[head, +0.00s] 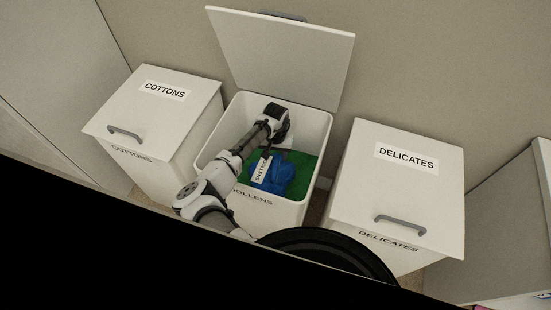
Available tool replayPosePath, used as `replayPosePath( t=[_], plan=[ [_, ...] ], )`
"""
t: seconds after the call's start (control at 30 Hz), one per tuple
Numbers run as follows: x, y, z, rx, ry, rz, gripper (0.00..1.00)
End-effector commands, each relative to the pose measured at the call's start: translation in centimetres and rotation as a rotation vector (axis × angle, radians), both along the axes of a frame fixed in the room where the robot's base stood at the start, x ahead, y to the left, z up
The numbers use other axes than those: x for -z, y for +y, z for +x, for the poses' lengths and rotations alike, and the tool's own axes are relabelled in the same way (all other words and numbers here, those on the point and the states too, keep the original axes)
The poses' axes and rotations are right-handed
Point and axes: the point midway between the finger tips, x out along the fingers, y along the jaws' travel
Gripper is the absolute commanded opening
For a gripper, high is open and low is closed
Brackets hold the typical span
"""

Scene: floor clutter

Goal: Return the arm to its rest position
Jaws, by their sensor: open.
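My arm (206,203) reaches from the lower middle of the head view over the front rim of the open woollens bin (318,125). My gripper (279,122) is inside the bin's opening, toward its back wall. It is open, with its fingers partly hidden by the wrist. Below and right of it, blue cloth (279,172) and green cloth (303,170) lie in the bin, apart from my gripper as far as I can tell. A white label with dark lettering (262,168) shows at the blue cloth.
The bin's raised lid (285,55) leans back against the wall. A closed cottons bin (155,105) stands to the left, and a closed delicates bin (405,175) to the right, both with grey handles. A pale cabinet (510,220) is at the far right.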

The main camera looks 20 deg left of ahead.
Motion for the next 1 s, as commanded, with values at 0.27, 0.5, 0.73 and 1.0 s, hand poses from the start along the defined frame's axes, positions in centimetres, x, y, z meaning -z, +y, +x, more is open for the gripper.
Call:
replayPosePath(
  t=[0.27, 0.5, 0.73, 1.0],
  plan=[
    [-6.5, 0.1, 0.1, 0.0, -0.003, 0.002, 0.47],
    [-9.4, 0.0, 0.0, -0.001, -0.001, 0.0, 0.47],
    [-9.8, 0.0, 0.0, -0.001, 0.0, 0.001, 0.47],
    [-13.3, 0.0, 0.0, 0.0, -0.001, 0.001, 0.47]
  ],
)
